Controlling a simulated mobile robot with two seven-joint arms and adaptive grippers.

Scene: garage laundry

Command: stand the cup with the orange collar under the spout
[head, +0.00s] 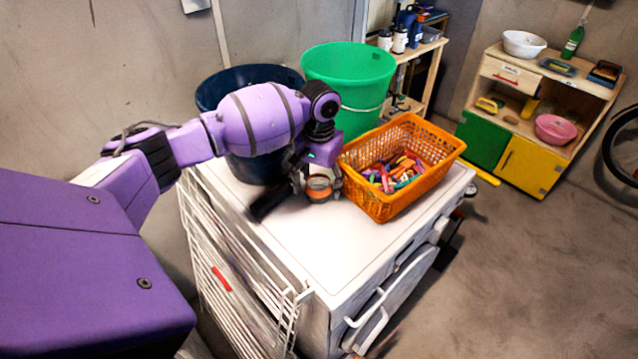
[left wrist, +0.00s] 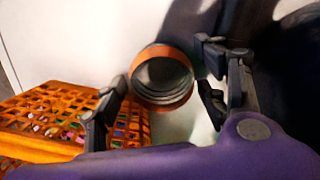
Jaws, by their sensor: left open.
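The cup with the orange collar (head: 319,188) stands on the white machine top, left of the orange basket. In the left wrist view the cup (left wrist: 162,78) shows its round mouth and orange band, with a dark inside. My left gripper (head: 303,192) is open at the cup. In the left wrist view its dark fingers (left wrist: 160,88) are spread on either side of the cup; I cannot tell whether they touch it. The arm hides part of the area behind the cup. I see no spout in either view. My right gripper is out of view.
The orange basket (head: 388,208) of colourful pieces stands close right of the cup. A dark blue bucket (head: 225,88) and a green bucket (head: 349,75) stand behind. The machine's front top (head: 335,245) is clear. A white wire rack (head: 235,270) hangs at its left side.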

